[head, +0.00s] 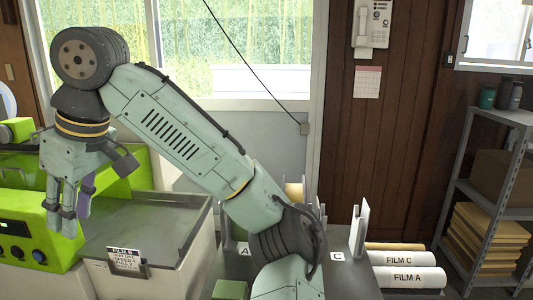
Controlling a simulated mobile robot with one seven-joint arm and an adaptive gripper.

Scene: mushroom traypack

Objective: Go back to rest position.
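My gripper (69,218) hangs at the left of the head view with its fingers pointing down. It is in front of the green machine (22,205) and left of the grey-topped white unit (160,215). A purple-grey part shows beside the fingers; I cannot tell whether it is part of the gripper or something held. The gap between the fingertips is not clear. My arm rises from the bottom centre, bends at the upper left and comes down to the gripper.
Rolls marked FILM C (398,259) and FILM A (405,278) lie at lower right, near an upright white plate (360,229). A metal shelf (493,213) stands at the right. My arm hides part of the middle.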

